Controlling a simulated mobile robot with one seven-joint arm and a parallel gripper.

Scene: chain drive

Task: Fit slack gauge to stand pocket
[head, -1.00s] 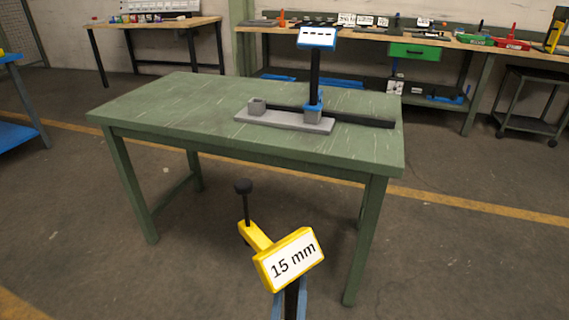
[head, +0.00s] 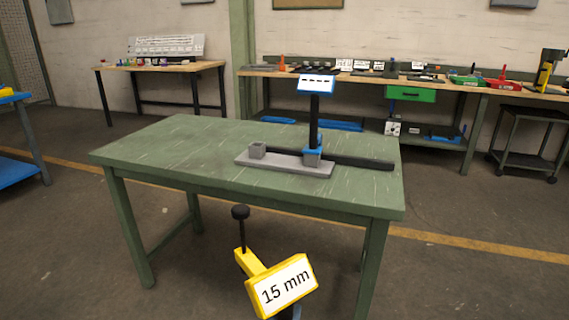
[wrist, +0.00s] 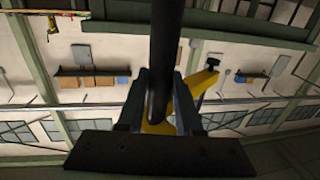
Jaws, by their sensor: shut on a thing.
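The slack gauge (head: 283,287) is yellow with a white "15 mm" label, an arm and a black knob (head: 240,212) on a thin rod. It is held in front of the green table, apart from it. In the wrist view my gripper (wrist: 160,95) is shut on the gauge's black bar (wrist: 165,40), with yellow parts behind. The stand (head: 285,163) is a grey plate on the table. The gauge's lower end is out of the head view.
The green table (head: 160,150) is bare on its left. A black post (head: 314,120) with a blue-topped head rises from a blue and grey holder at the plate's right. A long black bar (head: 360,162) lies behind the plate. Workbenches line the back wall.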

